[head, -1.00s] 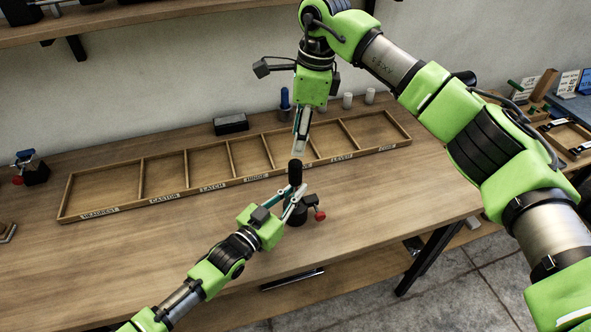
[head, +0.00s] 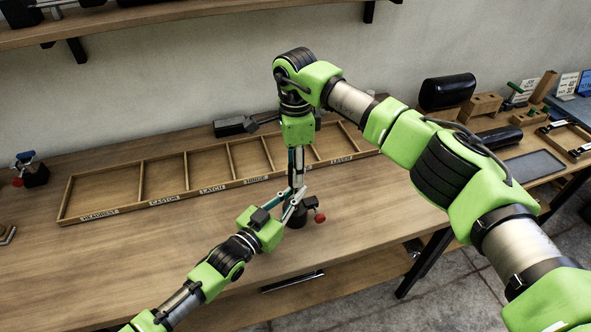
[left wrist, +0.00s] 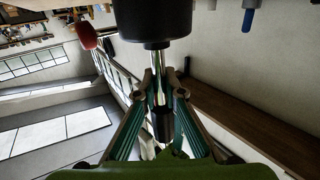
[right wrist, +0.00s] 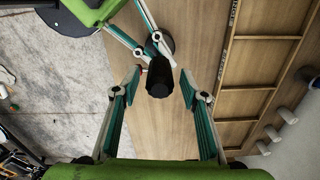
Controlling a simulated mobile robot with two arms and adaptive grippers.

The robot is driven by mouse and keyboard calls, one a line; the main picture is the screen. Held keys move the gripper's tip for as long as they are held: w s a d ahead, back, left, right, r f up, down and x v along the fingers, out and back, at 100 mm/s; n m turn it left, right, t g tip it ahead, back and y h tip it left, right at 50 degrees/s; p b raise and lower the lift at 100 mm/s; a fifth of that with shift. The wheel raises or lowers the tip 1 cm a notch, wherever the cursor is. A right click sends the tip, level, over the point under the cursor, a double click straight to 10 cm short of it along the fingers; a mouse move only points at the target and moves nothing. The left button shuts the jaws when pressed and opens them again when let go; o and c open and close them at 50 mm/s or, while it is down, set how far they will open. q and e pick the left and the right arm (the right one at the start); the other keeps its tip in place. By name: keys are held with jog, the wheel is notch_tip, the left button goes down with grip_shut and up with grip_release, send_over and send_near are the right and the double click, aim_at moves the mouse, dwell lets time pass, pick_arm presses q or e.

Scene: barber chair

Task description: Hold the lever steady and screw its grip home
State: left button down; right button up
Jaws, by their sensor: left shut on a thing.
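The lever is a thin metal rod (left wrist: 168,62) standing up from a black round holder (head: 295,216) with a red knob (head: 319,217). My left gripper (head: 297,196) is shut on the rod, as the left wrist view shows. The black cylindrical grip (right wrist: 160,77) sits at the rod's upper end, beyond the left fingers; it also shows in the left wrist view (left wrist: 162,125). My right gripper (head: 297,181) points down from above. In the right wrist view its open fingers stand on both sides of the grip with gaps. In the head view they largely hide the grip.
A long wooden tray (head: 165,201) with labelled compartments lies behind the holder. A blue-topped clamp (head: 33,170) stands at the far left. A dark block (head: 232,127) lies behind the tray. The front left of the bench is clear.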

jog(key=shift+f, duration=0.55)
jog(key=c, duration=1.1)
jog(key=shift+c, duration=0.2)
